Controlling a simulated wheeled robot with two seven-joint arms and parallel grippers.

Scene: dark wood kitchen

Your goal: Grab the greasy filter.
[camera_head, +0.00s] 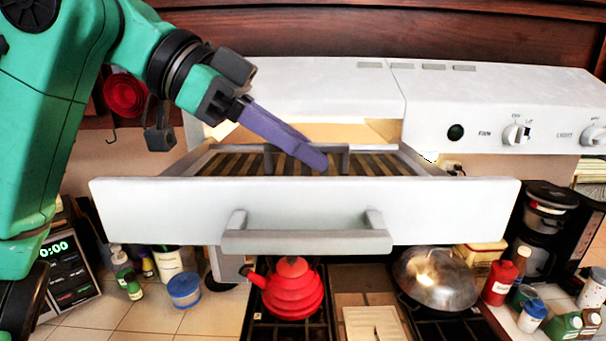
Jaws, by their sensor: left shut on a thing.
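The greasy filter (236,164), a brown slatted panel in a grey frame, lies in the pulled-out white range hood drawer (145,205). A grey raised handle stands on the filter near its middle. My left gripper (316,161) comes in from the upper left, its purple fingers pointing down to this handle. It is shut on the filter at the handle; the fingers hide part of it, and the exact contact is hard to see. The filter seems to lie within the drawer. My right gripper is not in view.
The white range hood (480,100) with knobs is behind the drawer. The drawer's front handle (306,241) sticks out toward me. Below are a red kettle (290,290) and a metal dome lid (437,280) on the stove. Jars and a coffee maker (545,225) crowd the counter.

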